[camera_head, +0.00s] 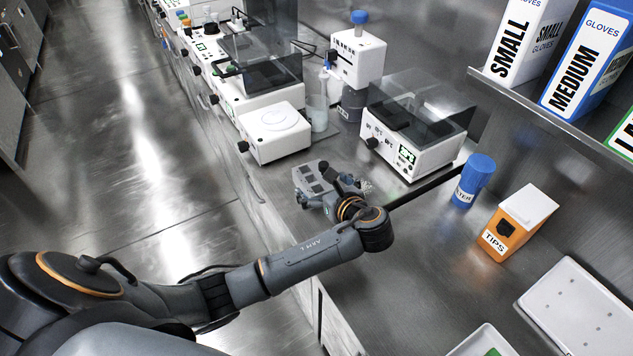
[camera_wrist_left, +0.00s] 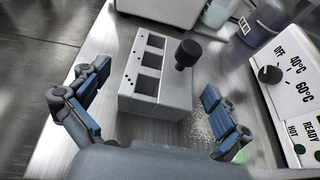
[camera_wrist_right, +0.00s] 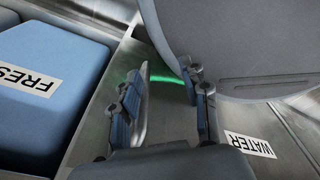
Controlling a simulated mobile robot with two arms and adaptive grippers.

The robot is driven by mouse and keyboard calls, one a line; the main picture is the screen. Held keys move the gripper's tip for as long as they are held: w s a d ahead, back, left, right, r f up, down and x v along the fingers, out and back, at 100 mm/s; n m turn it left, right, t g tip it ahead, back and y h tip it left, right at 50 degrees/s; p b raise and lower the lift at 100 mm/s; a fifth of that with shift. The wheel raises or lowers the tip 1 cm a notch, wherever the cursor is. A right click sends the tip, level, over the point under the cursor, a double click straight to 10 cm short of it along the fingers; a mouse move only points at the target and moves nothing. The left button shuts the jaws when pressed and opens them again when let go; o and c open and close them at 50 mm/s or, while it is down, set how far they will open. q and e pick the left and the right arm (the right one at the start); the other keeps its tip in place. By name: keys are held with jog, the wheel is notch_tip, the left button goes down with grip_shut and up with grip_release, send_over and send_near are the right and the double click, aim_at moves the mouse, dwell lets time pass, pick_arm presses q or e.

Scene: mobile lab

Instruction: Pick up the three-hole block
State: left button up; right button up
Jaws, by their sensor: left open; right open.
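The three-hole block (camera_wrist_left: 166,102) is light grey with three square openings in a row and small black dots beside them. A black knob stands up at its right side. In the head view the block (camera_head: 313,177) is on the bench, partly hidden by my left gripper (camera_head: 335,188). In the left wrist view my left gripper (camera_wrist_left: 155,82) is open, one finger on each side of the block, with gaps showing. My right gripper (camera_wrist_right: 170,72) is open and empty in the right wrist view; it does not show in the head view.
White devices (camera_head: 273,132) stand behind the block, and a heater with dials (camera_head: 413,125) stands to its right. A blue-capped bottle (camera_head: 473,181) and an orange tips box (camera_head: 517,222) are farther right. Near my right gripper is a blue container (camera_wrist_right: 45,95).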

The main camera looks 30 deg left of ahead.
aim_at(315, 178)
pick_arm(q)
jog(key=shift+x, duration=1.2)
jog(key=shift+d, duration=0.1)
jog(key=c, duration=1.8)
jog(key=shift+c, duration=0.3)
jog(key=shift+r, duration=0.15)
